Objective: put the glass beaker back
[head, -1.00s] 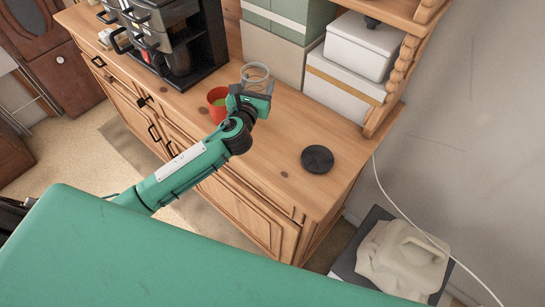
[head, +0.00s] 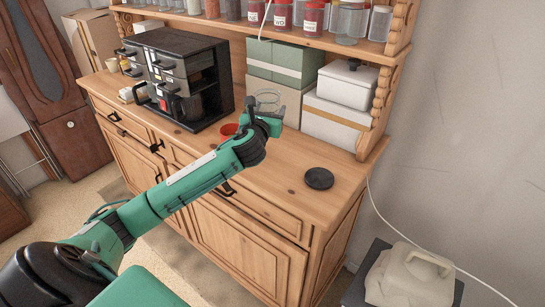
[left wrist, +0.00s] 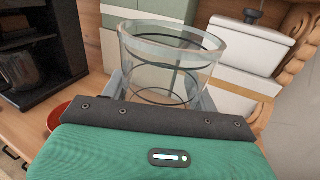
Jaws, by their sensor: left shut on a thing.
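The clear glass beaker (left wrist: 170,62) is held in my left gripper (left wrist: 165,95), upright, its open rim uppermost in the left wrist view. In the head view the beaker (head: 267,98) shows only in part behind my left gripper (head: 262,118), which hides its lower part. The gripper is shut on it, over the dresser top (head: 283,190); I cannot tell exactly how high. The upper shelf (head: 330,42) holds several jars with red, clear and dark contents. My right gripper is not in view.
A black coffee machine (head: 190,75) is on the left. A dark round disc (head: 319,178) lies on the right. Green boxes (head: 290,62) and a white lidded container (head: 347,84) stand at the back.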

